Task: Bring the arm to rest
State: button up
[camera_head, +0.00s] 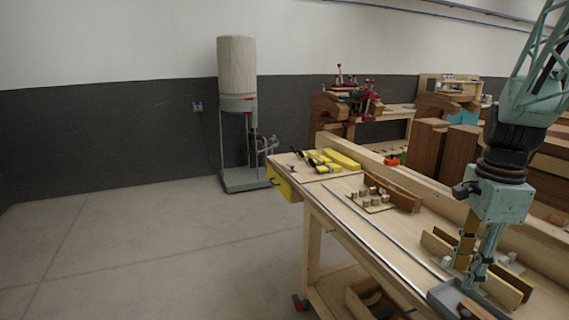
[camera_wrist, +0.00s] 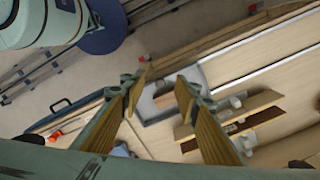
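My gripper (camera_head: 472,268) points down over the near right part of the workbench (camera_head: 368,252). In the wrist view its two tan-padded fingers (camera_wrist: 160,82) stand well apart with nothing held between them. A grey tray (camera_head: 440,293) lies on the bench below and just in front of the gripper. The tray (camera_wrist: 148,113) shows beyond the fingertips in the wrist view, with a brown wooden piece (camera_wrist: 164,101) in it. A fixture of upright wooden boards (camera_head: 512,284) with pale cylinders stands close around the fingers in the head view; I cannot tell whether they touch.
A rack of small wooden blocks (camera_head: 372,197) sits farther left on the bench, beside a brown curved piece (camera_head: 398,193). Yellow clamps (camera_head: 318,160) lie at the far end. A dust collector (camera_head: 238,110) stands by the wall. The floor (camera_head: 150,230) at left is clear.

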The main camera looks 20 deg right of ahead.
jog(key=s+a+r+n+t+b, duration=0.1)
jog(key=a+r+n, duration=0.2)
jog(key=a+n, duration=0.65)
jog(key=a+r+n, duration=0.4)
jog(key=a+n, duration=0.1)
jog(key=a, duration=1)
jog(key=s+a+r+n+t, duration=0.2)
jog(key=s+a+r+n, duration=0.2)
jog(key=s+a+n, duration=0.4)
jog(key=shift+s+a+r+t, duration=0.4)
jog(key=shift+s+a, duration=0.1)
jog(key=shift+s, duration=1.75)
jog(key=shift+n, duration=0.25)
jog(key=shift+f, duration=0.15)
notch_tip(320, 180, down, 11)
jog(key=b, duration=1.1)
jog(key=shift+b, duration=0.3)
jog(key=shift+w, duration=0.1)
